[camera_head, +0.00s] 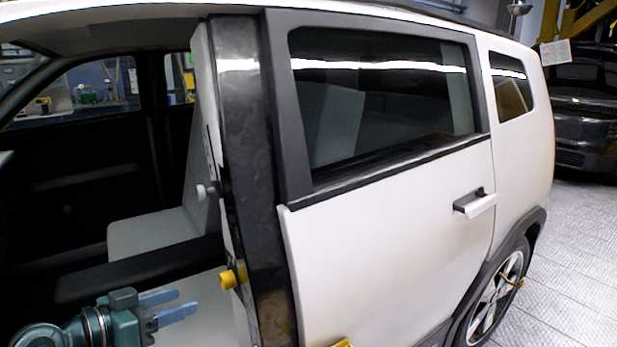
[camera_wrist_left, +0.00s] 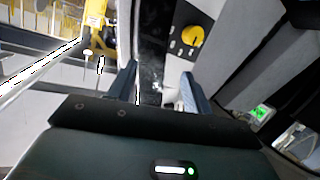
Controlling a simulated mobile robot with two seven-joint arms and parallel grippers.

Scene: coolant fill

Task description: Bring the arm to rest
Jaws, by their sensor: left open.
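My left gripper (camera_head: 187,301) is at the lower left in the head view, level with the open front doorway of a white car. Its two blue fingers are apart and point right, toward the door pillar, with nothing visible between them. In the left wrist view the gripper (camera_wrist_left: 159,70) also shows its two fingers spread and empty. A yellow knob (camera_head: 234,277) on the pillar is a little beyond the fingertips, apart from them. The knob also shows in the left wrist view (camera_wrist_left: 191,37), on a dark panel. My right gripper is not in view.
The car's rear door (camera_head: 400,230) is closed, with a white handle (camera_head: 474,204). A grey seat (camera_head: 155,232) is inside the front doorway. The pillar (camera_head: 250,170) stands close to the right of my gripper. Open floor (camera_head: 575,245) lies at the right.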

